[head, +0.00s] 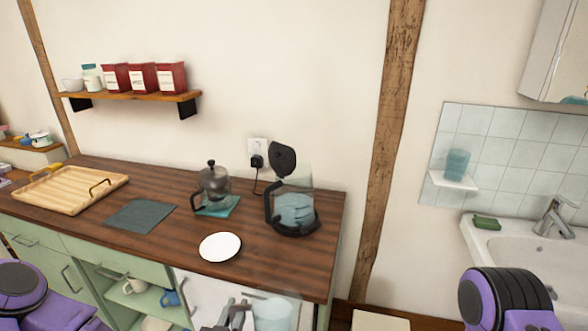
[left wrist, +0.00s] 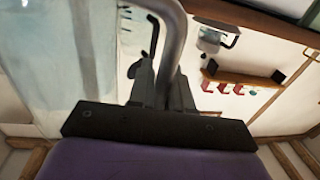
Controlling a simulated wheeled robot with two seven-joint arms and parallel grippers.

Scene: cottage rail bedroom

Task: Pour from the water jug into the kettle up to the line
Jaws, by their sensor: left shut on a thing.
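The kettle (head: 296,210) is clear glass with a black handle and base. It stands at the right end of the wooden counter, its black lid (head: 283,157) raised, with bluish water inside. The level line cannot be made out. The water jug (head: 272,312), clear with bluish water, is at the bottom edge of the head view, in front of the counter, apart from the kettle and partly cut off. My left gripper (head: 236,318) is shut on its handle. The left wrist view shows the fingers (left wrist: 165,88) around the grey handle (left wrist: 176,40), with the jug wall (left wrist: 60,60) beside them. My right gripper is out of view.
A white plate (head: 220,247) lies on the counter (head: 180,240) left of the kettle. A French press (head: 214,187) stands behind it on a teal mat (head: 231,209). A slate mat (head: 140,215) and wooden tray (head: 75,187) are farther left. A sink (head: 520,250) is at right.

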